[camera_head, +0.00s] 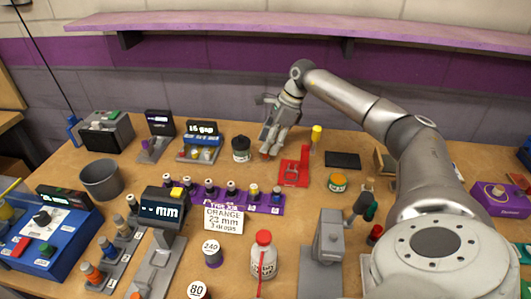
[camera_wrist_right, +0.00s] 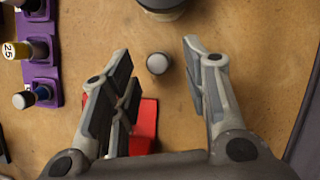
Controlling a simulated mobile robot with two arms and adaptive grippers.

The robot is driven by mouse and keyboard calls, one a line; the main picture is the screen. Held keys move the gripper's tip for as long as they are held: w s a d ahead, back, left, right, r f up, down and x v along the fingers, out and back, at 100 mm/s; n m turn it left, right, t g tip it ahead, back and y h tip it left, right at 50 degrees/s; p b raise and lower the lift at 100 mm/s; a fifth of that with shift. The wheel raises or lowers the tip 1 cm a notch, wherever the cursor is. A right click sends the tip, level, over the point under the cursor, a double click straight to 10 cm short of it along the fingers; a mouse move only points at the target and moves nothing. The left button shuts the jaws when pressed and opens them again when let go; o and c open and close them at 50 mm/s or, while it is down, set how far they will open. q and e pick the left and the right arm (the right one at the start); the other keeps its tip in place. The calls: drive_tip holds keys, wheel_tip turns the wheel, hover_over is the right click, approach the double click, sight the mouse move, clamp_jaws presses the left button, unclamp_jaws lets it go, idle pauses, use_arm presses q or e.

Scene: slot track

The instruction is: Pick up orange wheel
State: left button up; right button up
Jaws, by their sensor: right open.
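No clearly orange wheel can be made out in either view. In the wrist view a small pale grey round piece (camera_wrist_right: 157,63) lies on the table between and just beyond my right fingertips; I cannot tell whether it is the wheel. My right gripper (camera_wrist_right: 160,70) is open, with nothing between its fingers touching them. In the head view my right gripper (camera_head: 268,146) points down over the table, between a dark jar (camera_head: 241,149) and a red stand (camera_head: 292,172). It hides the spot beneath it, apart from a small reddish patch at its tips. My left gripper is not in view.
The red stand (camera_wrist_right: 145,125) is close beside one finger in the wrist view. A purple rack (camera_head: 263,204) of small bottles stands nearer. A yellow-topped tool (camera_head: 316,133) and an orange-and-green tin (camera_head: 337,183) stand to the right. A purple shelf (camera_head: 280,24) runs behind.

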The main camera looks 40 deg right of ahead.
drive_tip(key=x, duration=0.3)
drive_tip(key=shift+a+f, duration=0.1)
drive_tip(key=shift+f, duration=0.05)
drive_tip(key=c, duration=0.5)
clamp_jaws()
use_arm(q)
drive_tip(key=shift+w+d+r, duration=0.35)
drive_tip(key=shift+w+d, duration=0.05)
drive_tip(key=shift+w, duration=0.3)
